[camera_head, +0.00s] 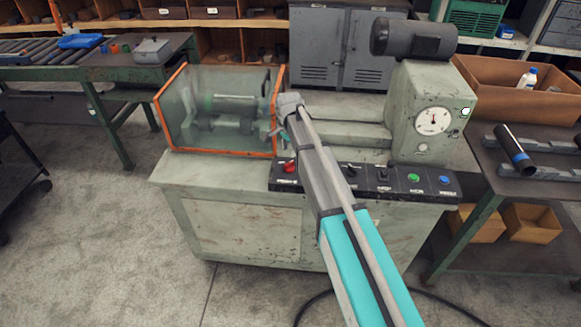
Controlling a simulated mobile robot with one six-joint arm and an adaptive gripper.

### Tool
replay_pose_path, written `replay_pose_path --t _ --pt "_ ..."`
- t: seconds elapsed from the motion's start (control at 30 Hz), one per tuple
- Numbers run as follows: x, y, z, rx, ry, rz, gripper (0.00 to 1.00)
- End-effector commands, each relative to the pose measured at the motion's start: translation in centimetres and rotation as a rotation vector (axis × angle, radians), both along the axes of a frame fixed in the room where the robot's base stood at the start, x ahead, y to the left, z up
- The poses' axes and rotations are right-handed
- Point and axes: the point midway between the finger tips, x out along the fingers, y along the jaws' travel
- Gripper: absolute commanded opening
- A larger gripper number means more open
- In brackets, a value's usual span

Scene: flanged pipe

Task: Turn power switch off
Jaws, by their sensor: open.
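A pale green machine (230,222) stands in the middle with a black control panel (317,188) along its front edge. The panel carries a red knob (289,167) at the left, dark switches (383,173) nearer the middle, a green button (413,177) and a blue button (444,180) at the right. The labels are too small to read, so I cannot tell which control is the power switch. My arm crosses the panel and hides part of it. My gripper (279,134) is open, small in view, above and behind the red knob, beside the orange-framed guard.
The clear guard (172,112) with orange edges encloses the machine's left end. A gauge housing (450,140) with a motor (414,40) on top stands at the right. A side bench (540,188) holds a dark pipe (515,152). Floor is free at front left.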

Motion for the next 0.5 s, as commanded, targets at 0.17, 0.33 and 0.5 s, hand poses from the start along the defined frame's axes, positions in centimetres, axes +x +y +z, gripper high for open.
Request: replay_pose_path --t 0.17,0.33,0.5 --pt "0.0 0.0 -1.8 0.0 0.0 0.0 0.51" --pt "0.0 0.1 -3.1 0.0 0.0 0.001 0.51" --pt "0.0 0.1 -4.4 0.0 0.0 0.001 0.51"
